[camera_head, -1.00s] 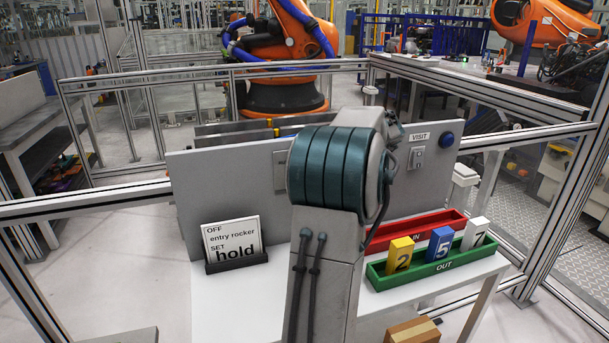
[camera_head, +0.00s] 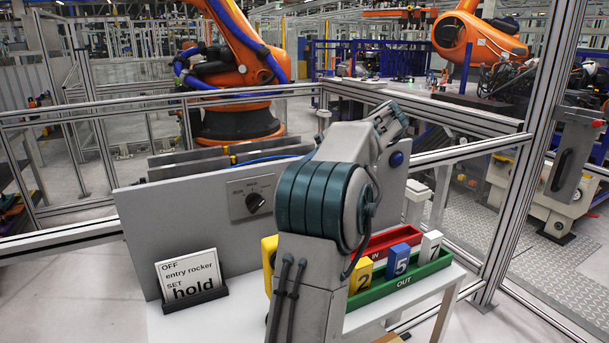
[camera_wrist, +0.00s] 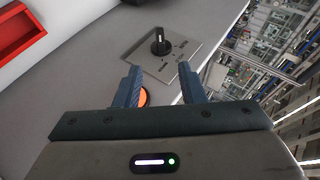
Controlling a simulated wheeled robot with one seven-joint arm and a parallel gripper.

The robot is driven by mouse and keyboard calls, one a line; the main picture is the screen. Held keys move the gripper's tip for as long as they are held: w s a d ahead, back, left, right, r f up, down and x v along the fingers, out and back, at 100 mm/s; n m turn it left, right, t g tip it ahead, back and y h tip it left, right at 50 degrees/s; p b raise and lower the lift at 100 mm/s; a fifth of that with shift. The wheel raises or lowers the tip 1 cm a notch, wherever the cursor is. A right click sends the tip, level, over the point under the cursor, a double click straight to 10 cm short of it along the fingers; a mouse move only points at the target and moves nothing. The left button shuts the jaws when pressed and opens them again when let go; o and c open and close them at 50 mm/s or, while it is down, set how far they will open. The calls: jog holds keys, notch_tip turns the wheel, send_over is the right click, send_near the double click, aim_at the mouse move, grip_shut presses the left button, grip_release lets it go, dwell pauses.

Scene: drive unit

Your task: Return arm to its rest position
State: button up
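My arm (camera_head: 325,200) stands in the middle of the head view, in front of the grey panel, bent at a teal ribbed joint. My gripper is not clearly visible there. In the wrist view my gripper (camera_wrist: 160,88) has its two dark fingers spread apart, with nothing held between them. Beyond the fingertips is a black rotary knob (camera_wrist: 161,42) on a square plate. That knob also shows on the panel in the head view (camera_head: 255,203). A round orange part (camera_wrist: 144,97) lies behind the left finger, partly hidden.
A sign reading "OFF entry rocker SET hold" (camera_head: 190,275) stands on the white table at left. A green OUT tray (camera_head: 400,283) holds yellow, blue and white numbered blocks; a red IN tray (camera_head: 400,237) is behind it. A yellow part (camera_head: 268,262) is partly hidden by my arm. Metal fencing surrounds the table.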

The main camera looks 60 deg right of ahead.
jog(key=shift+w+a, duration=0.1)
dwell(0.3)
jog(key=w+a+f+n+g, duration=0.1)
jog(key=w+a+f+g, duration=0.15)
jog(key=a, duration=0.55)
jog(key=w+a+f+g, duration=0.1)
jog(key=w+a+f, duration=0.15)
jog(key=a, duration=0.65)
jog(key=w+a+f+n+g, duration=0.1)
jog(key=w+a+f+g, duration=0.15)
jog(key=a, duration=0.55)
jog(key=s+a+f+n+h, duration=0.3)
jog(key=s+a+f, duration=0.2)
jog(key=a, duration=0.4)
jog(key=s+a+f+n+h, duration=0.2)
jog(key=s+a+f, duration=0.3)
jog(key=a, duration=0.5)
jog(key=shift+s+f+n+h, duration=0.35)
jog(key=shift+f+n+h, duration=0.05)
jog(key=shift+f, duration=0.25)
